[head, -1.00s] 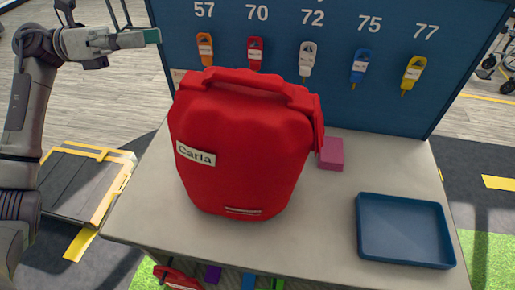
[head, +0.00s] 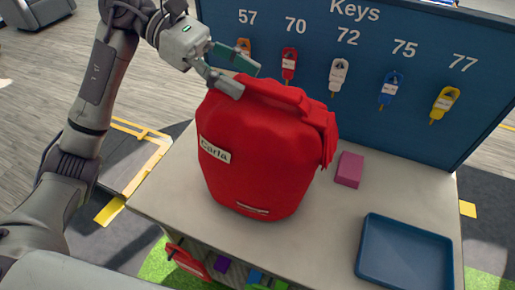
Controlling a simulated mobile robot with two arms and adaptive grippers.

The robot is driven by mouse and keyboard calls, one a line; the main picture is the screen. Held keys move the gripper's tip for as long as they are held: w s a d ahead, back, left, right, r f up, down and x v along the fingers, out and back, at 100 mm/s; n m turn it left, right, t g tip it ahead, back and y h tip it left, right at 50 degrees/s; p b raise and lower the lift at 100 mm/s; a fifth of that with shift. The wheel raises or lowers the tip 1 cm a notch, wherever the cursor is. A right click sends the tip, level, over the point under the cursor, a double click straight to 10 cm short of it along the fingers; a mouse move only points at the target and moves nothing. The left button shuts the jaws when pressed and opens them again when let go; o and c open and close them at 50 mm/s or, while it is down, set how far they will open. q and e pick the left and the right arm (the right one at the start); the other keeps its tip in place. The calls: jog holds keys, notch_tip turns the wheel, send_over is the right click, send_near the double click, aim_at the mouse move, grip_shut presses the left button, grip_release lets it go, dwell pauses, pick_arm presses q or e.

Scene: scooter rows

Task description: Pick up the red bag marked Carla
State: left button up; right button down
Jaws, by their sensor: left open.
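The red bag (head: 262,165) stands upright on the counter, with a white label reading Carla on its left side. Its red carry handle (head: 272,92) runs across the top. My left gripper (head: 248,80) is open, with its fingers at the upper left of the bag, close to the left end of the handle. I cannot tell whether a finger touches the bag. My right gripper is not in view.
The blue key board (head: 385,140) with several hanging key tags stands behind the bag. A pink block (head: 349,170) and an empty blue tray (head: 363,268) are on the grey counter (head: 310,225) to the right. Coloured items sit below the counter's front edge.

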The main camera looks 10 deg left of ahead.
aim_at(251, 80)
pick_arm(q)
jog(key=shift+p+x, duration=0.6)
jog(key=shift+x, duration=1.35)
jog(key=shift+w, duration=0.2)
jog(key=shift+c, duration=1)
jog(key=shift+r, duration=0.1)
grip_shut()
